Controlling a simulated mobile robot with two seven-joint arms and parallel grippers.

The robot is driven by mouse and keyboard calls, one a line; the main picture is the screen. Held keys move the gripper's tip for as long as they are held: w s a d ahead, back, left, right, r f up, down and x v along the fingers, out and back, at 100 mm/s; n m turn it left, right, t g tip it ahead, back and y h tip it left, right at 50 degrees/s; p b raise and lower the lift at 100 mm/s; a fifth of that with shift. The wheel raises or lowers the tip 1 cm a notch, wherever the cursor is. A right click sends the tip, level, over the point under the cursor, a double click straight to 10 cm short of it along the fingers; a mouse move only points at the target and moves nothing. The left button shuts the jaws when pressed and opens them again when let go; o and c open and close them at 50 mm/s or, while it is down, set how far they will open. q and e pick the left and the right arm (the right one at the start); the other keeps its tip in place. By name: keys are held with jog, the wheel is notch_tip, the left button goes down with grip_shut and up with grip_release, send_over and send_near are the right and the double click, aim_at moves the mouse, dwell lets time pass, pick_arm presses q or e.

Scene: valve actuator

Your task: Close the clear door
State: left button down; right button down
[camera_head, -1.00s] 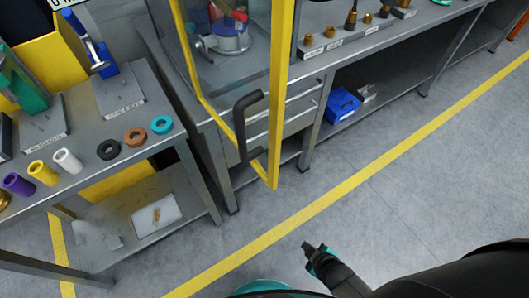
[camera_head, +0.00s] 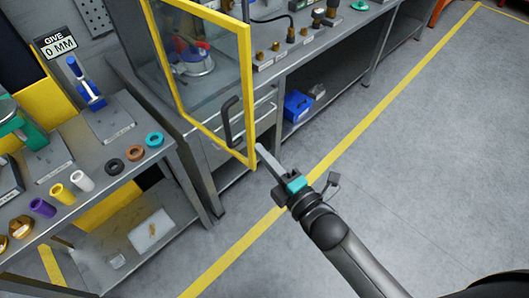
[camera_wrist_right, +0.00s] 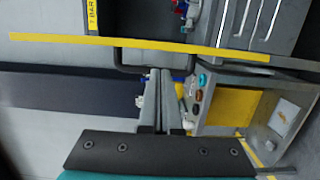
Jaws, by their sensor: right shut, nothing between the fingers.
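The clear door (camera_head: 210,60) has a yellow frame and stands open, jutting out from the cabinet. Its black handle (camera_head: 228,122) is near the free edge. My right gripper (camera_head: 261,150) is shut and empty, its fingertips close to the door's lower free corner in the head view; I cannot tell whether they touch. In the right wrist view the door's yellow frame (camera_wrist_right: 140,43) runs nearly edge-on across the top, with the handle (camera_wrist_right: 126,67) below it. The gripper (camera_wrist_right: 160,75) points toward the handle there. My left gripper is not in view.
A valve device with a red top (camera_head: 195,62) shows behind the clear pane. A left bench (camera_head: 75,185) carries coloured rings and sleeves. A blue bin (camera_head: 297,105) sits on a low shelf at right. The grey floor (camera_head: 420,150) right of the door is clear.

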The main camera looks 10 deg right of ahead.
aim_at(245, 133)
jog(key=x, duration=0.7)
jog(key=shift+w+a, duration=0.25)
jog(key=shift+w, duration=0.1)
jog(key=shift+d, duration=0.1)
